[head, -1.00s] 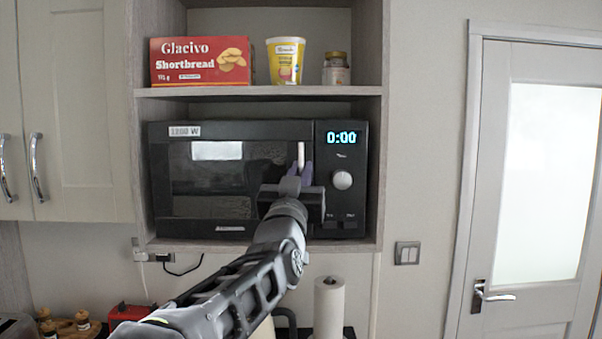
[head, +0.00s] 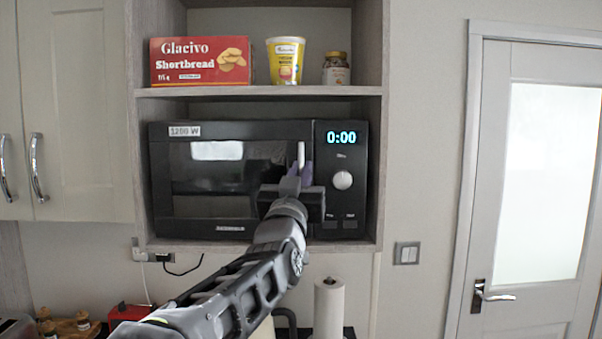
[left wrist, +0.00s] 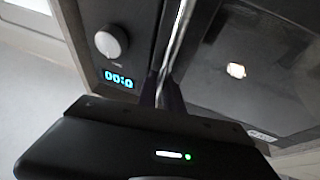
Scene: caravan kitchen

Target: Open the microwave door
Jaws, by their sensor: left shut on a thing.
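The black microwave (head: 240,130) sits in a wall niche, its door (head: 215,207) looking closed against the body. Its upright pale handle (head: 301,153) is on the right side of the door, next to the control panel with a round knob (head: 342,180). My left gripper (head: 299,175) is at the handle, shut on it; the gripper covers the lower part of the handle in the head view. In the left wrist view the metal handle (left wrist: 178,40) runs between the fingers (left wrist: 162,92). My right gripper is not in view.
A shelf above holds a red shortbread box (head: 200,61), a yellow cup (head: 286,62) and a jar (head: 336,70). A paper towel roll (head: 328,305) stands below the niche. Cupboard doors (head: 80,110) are at the left.

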